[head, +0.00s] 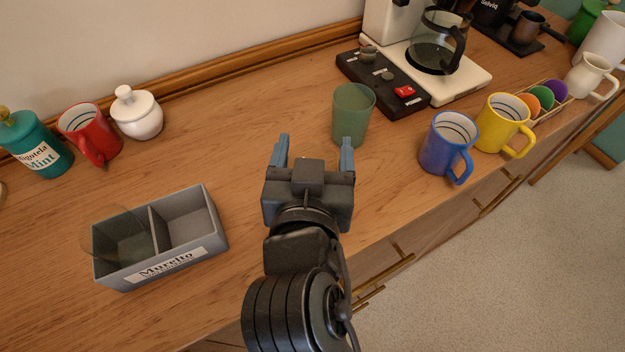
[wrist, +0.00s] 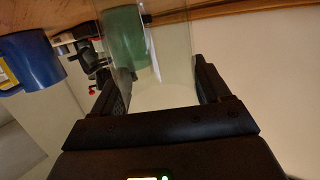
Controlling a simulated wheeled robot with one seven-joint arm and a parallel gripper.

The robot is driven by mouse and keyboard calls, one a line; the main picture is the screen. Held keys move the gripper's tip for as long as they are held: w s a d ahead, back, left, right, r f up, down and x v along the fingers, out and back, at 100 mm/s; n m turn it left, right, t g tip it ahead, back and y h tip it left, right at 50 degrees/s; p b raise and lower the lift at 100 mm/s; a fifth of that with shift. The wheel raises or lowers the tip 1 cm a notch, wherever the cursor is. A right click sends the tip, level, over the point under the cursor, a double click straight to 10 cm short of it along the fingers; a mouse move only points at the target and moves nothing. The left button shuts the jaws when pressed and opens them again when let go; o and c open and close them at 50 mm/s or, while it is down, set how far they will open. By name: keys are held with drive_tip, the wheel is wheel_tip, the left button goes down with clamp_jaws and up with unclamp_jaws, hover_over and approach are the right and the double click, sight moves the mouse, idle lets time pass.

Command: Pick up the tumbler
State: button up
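A translucent green tumbler (head: 352,115) stands upright on the wooden top in the head view, just beyond and slightly right of my gripper (head: 315,144). The gripper is open, its two fingers spread, with nothing seen held between them. In the wrist view the green tumbler (wrist: 125,38) shows past the open fingers of my gripper (wrist: 158,78), nearer the left one. A faint clear shape also shows between the fingers there; I cannot tell what it is. Whether the right finger touches the tumbler cannot be told.
A black control panel (head: 383,80) and coffee maker (head: 462,84) stand behind the tumbler. A blue mug (head: 448,143) and yellow mug (head: 501,124) are to its right. A grey divided box (head: 214,222), red mug (head: 88,134) and white jar (head: 137,115) are left.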

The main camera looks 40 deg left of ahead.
drive_tip(key=c, duration=1.1)
drive_tip(key=shift+r, duration=0.1)
